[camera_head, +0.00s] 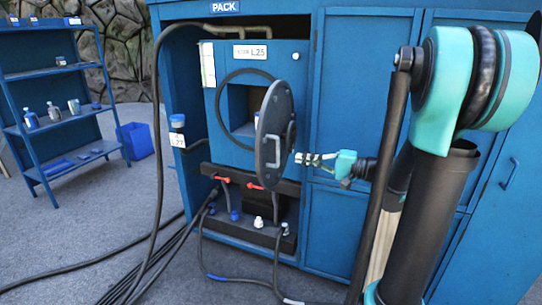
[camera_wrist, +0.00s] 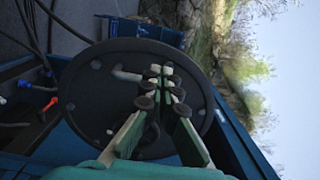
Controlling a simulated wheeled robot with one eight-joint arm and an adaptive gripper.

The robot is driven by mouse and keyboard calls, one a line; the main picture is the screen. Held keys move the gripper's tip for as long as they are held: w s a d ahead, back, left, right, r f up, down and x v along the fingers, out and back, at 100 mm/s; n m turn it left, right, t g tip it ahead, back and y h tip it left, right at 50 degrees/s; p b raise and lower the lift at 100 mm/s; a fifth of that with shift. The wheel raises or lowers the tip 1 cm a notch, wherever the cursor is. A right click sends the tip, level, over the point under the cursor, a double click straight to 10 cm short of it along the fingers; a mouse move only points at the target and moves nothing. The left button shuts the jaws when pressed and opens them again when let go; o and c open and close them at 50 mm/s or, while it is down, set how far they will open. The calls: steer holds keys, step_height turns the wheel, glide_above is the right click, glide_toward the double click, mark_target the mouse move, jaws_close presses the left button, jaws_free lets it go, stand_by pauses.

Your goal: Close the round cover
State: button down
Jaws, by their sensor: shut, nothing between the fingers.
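The round cover (camera_head: 274,136) is a dark disc with a light handle (camera_head: 289,137) on its outer face. It stands swung open, nearly edge-on, in front of the round opening (camera_head: 243,112) in the blue box. My gripper (camera_head: 300,158) is shut and empty, just right of the cover at its lower half. In the wrist view the cover (camera_wrist: 95,104) fills the middle, and my gripper (camera_wrist: 162,72) lies over its face beside the handle (camera_wrist: 127,75). I cannot tell whether the fingertips touch it.
Black hoses (camera_head: 157,150) hang left of the box and run over the floor. Red-handled valves (camera_head: 254,185) sit below the box. A blue shelf (camera_head: 55,70) with small bottles and a blue bin (camera_head: 136,140) stand far left. Blue cabinet doors (camera_head: 363,85) are behind my arm.

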mark_target(260, 152)
steer(key=x, duration=1.1)
steer(key=shift+w+a, duration=0.15)
steer(key=shift+a, duration=0.1)
steer(key=shift+a, duration=0.15)
